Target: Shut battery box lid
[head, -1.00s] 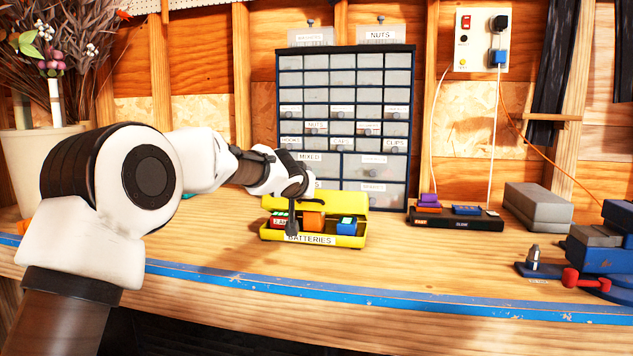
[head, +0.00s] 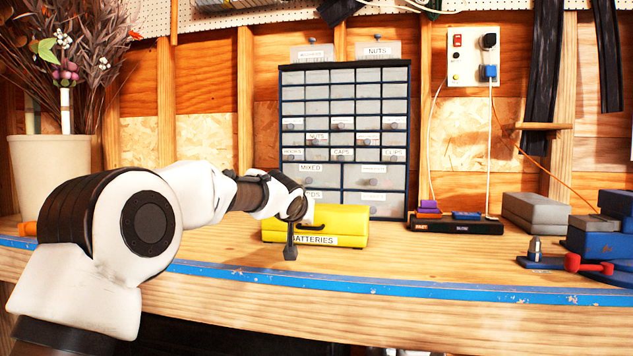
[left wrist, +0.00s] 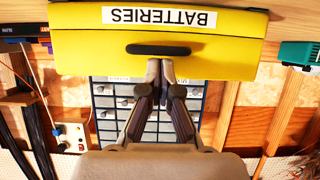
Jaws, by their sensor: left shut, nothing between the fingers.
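The yellow battery box (head: 340,226) sits on the wooden bench with its lid down over it; no batteries show inside. Its front carries a BATTERIES label (head: 318,240). In the left wrist view the box (left wrist: 85,52) appears upside down, with a dark handle (left wrist: 158,50) on the lid. My left gripper (head: 290,254) is shut and empty, pointing down in front of the box's left part. In the left wrist view its fingertips (left wrist: 160,64) appear just by the handle; I cannot tell whether they touch it. My right gripper is not in view.
A drawer cabinet (head: 345,120) stands behind the box. A charger (head: 455,225) with battery packs is to its right, then grey blocks (head: 535,211) and a vise (head: 600,240). The bench's blue front edge (head: 400,290) and the wood before the box are clear.

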